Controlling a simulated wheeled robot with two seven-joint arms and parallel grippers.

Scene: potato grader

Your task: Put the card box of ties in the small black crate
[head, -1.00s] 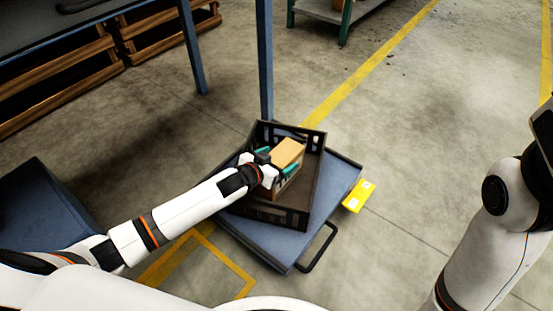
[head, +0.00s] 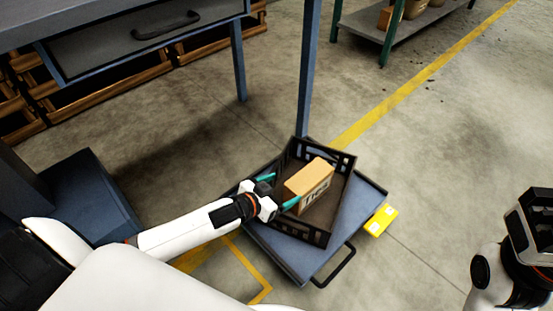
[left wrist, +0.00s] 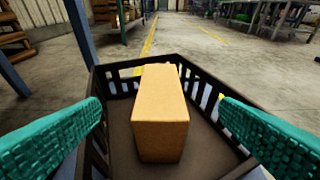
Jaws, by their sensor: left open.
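The card box of ties (head: 309,184) is a tan carton with dark lettering on its side. It is inside the small black crate (head: 318,236), which stands on a blue platform cart. In the left wrist view the box (left wrist: 160,115) appears upright on the floor of the crate (left wrist: 215,160), with bare floor around it. My left gripper (head: 278,190) is at the crate's left side. Its teal fingers are open, apart from the box, one on either side in the wrist view (left wrist: 160,130). My right gripper (head: 535,220) is at the right edge, far from the crate; its fingers are not clear.
The blue cart (head: 365,203) has a black handle (head: 334,266) at the front. A yellow tag (head: 381,220) is at its right. A blue table leg (head: 307,75) rises just behind the crate. A workbench with a drawer (head: 150,45) is at the upper left. The floor to the right is open.

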